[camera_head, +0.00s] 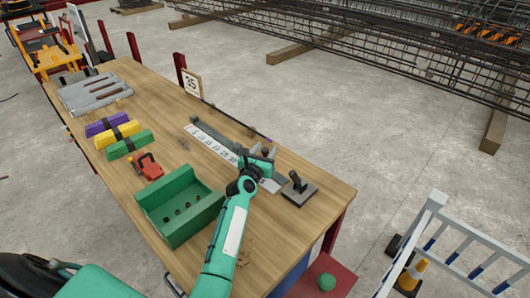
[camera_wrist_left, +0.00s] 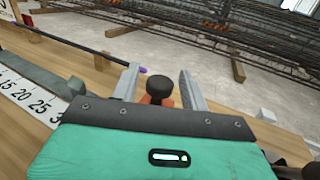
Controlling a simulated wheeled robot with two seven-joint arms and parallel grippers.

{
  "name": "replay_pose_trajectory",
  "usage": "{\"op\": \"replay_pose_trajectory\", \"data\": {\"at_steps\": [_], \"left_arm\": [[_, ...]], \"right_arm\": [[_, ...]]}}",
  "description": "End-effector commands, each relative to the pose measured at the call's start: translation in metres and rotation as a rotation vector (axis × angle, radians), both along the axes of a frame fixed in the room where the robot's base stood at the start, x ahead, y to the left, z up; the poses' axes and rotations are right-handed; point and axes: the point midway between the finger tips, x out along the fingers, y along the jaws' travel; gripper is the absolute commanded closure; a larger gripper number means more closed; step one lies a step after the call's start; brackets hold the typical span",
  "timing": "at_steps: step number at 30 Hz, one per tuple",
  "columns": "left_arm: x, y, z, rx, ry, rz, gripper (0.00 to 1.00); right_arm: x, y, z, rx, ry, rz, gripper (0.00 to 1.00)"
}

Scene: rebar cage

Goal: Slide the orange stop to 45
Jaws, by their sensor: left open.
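My left gripper (camera_head: 261,154) is over the right part of the measuring bench on the wooden table. In the left wrist view, its two grey fingers (camera_wrist_left: 160,78) are open, one on each side of the orange stop (camera_wrist_left: 156,100) with its black knob (camera_wrist_left: 160,87). I cannot tell whether they touch it. In the head view the gripper hides the stop. The white number scale (camera_head: 212,142) runs along the bench; 15, 20, 25 and part of another number read in the wrist view (camera_wrist_left: 32,102). Higher numbers are hidden by my gripper. My right gripper is not in view.
A card (camera_head: 191,83) reads 35. A thin rod with a purple tip (camera_head: 268,139) lies behind the bench. A green box (camera_head: 180,206) and a red tool (camera_head: 147,165) are left of my arm. A dark-handled device (camera_head: 297,187) stands right of the gripper.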

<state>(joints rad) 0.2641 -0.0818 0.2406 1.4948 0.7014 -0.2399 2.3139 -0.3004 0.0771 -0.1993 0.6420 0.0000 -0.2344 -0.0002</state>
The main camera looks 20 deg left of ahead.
Motion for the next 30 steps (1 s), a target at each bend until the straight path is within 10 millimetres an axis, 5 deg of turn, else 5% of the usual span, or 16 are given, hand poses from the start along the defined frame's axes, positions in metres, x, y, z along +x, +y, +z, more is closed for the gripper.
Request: {"op": "replay_pose_trajectory", "data": {"at_steps": [6, 13, 18, 30], "left_arm": [[0.0, 0.0, 0.0, 0.0, 0.001, 0.0, 0.55], [0.0, 0.0, 0.0, 0.0, 0.001, 0.0, 1.0], [-0.001, -0.003, 0.0, -0.001, 0.001, -0.001, 1.0], [-0.016, -0.047, 0.0, 0.0, 0.002, -0.001, 1.0]], "right_arm": [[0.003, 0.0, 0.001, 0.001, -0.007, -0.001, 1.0], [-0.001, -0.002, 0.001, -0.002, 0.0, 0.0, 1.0], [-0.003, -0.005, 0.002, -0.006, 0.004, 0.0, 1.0], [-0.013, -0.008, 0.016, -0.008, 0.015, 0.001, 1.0]]}}
